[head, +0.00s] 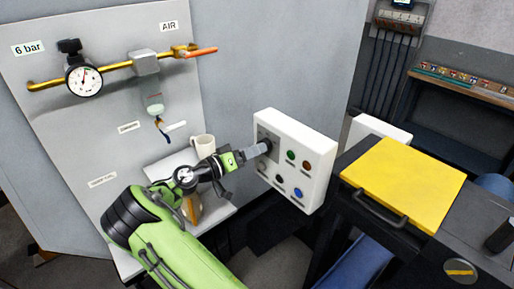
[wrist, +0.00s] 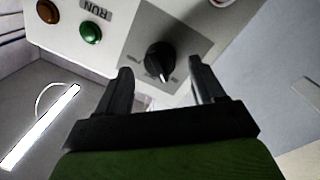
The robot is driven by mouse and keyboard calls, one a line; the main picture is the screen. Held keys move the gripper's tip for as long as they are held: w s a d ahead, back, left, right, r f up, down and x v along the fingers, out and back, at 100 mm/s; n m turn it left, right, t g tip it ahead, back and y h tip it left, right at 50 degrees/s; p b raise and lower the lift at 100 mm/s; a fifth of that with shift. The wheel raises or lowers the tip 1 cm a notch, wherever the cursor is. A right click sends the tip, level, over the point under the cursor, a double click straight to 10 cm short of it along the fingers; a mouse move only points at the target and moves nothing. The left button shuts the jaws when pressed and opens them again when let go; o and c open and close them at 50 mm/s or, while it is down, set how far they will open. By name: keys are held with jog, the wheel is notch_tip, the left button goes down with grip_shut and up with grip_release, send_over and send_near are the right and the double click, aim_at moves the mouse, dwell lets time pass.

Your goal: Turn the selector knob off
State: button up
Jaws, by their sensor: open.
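The selector knob (wrist: 160,60) is black and round with a raised grip bar, mounted on a grey square plate (wrist: 190,38) on the white control box (head: 316,160). A white mark shows at the lower end of its bar in the wrist view; the small labels around it are too blurred to read. My gripper (wrist: 160,72) is open, with one finger to each side of the knob in that view and nothing held. In the head view my gripper (head: 262,148) is close to the box's upper left, largely hiding the knob. Contact with the knob cannot be told.
The box also carries a green button (wrist: 90,33) by a RUN label, an orange-brown button (wrist: 47,11) and a blue button (head: 298,192). A white mug (head: 203,144) stands behind my arm. A yellow-topped cabinet (head: 402,180) is to the right; the gauge board is at left.

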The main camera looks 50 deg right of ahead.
jog(key=shift+s+d, duration=0.15)
jog(key=shift+d, duration=0.95)
jog(key=c, duration=1.1)
jog(key=shift+o, duration=0.2)
